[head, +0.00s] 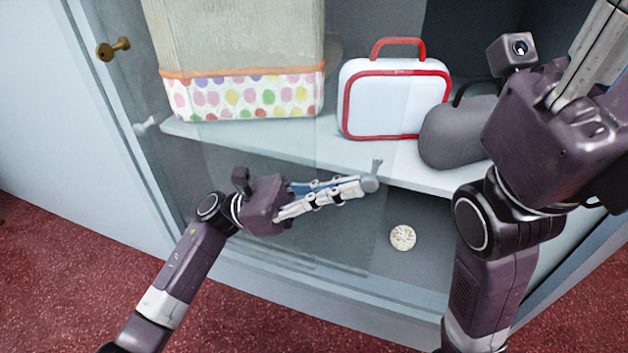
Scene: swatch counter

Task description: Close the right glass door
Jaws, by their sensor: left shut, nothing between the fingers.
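A glass-fronted cabinet fills the middle of the head view. A pane of clear glass (345,225) shows faintly across its front; its outline is hard to follow, and I cannot tell exactly how far the right door stands open. A small grey knob (371,183) is at my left gripper's fingertips. My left gripper (362,186) is shut and empty, its fingers pointing right, at or touching the knob. My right gripper (598,50) is raised at the upper right, partly cut off by the frame; its fingertips are hidden.
The shelf (300,138) bears a polka-dot fabric bin (245,98), a white case with red trim (385,105) and a dark grey bag (450,135). A pale round object (402,237) is below. A brass knob (115,49) and another grey knob (146,125) are left.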

